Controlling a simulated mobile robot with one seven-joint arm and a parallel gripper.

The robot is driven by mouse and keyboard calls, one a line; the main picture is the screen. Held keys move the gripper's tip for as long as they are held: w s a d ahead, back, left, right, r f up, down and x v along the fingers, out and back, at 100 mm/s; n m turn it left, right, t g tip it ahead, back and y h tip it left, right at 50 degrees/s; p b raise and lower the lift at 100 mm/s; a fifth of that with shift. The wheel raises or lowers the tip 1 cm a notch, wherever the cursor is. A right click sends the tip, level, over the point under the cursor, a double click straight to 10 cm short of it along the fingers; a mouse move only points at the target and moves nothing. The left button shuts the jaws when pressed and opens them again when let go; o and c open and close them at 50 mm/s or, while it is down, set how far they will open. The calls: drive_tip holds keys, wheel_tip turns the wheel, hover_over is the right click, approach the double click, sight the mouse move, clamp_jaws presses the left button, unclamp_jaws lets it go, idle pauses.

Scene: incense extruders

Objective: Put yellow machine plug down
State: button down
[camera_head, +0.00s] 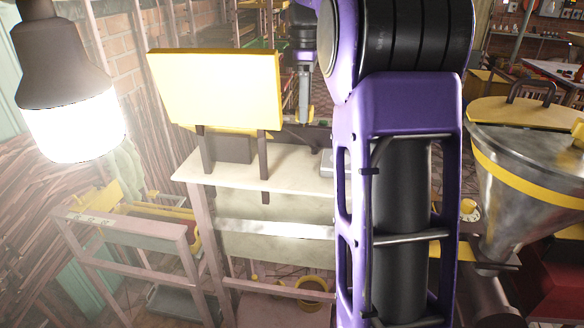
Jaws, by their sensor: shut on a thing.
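My gripper (304,104) hangs pointing down, just right of the big yellow panel and above the back of the cream bench top (228,176). It is small in this view. It is shut on a small yellow thing at its tip, which I take to be the yellow machine plug (310,115). Only a little of the plug shows. I cannot tell whether its underside touches anything. My purple and black arm hides the right part of the bench.
A large yellow panel (214,88) on dark legs stands on the bench. A lit lamp (72,125) hangs at the left. A metal hopper (528,180) with a yellow band stands at the right. A pink frame (130,235) stands front left. The bench top's front left is clear.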

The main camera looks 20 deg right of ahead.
drive_tip(key=shift+a, duration=0.2)
drive_tip(key=shift+f, duration=0.25)
drive_tip(key=b, duration=0.3)
approach(301, 164)
wheel_tip(301, 164, down, 5)
drive_tip(key=shift+f, duration=0.15)
drive_tip(key=shift+f, duration=0.65)
drive_tip(key=shift+c, duration=2.1)
unclamp_jaws()
drive_tip(key=shift+r, duration=0.1)
wheel_tip(301, 164, up, 13)
drive_tip(key=p, duration=0.3)
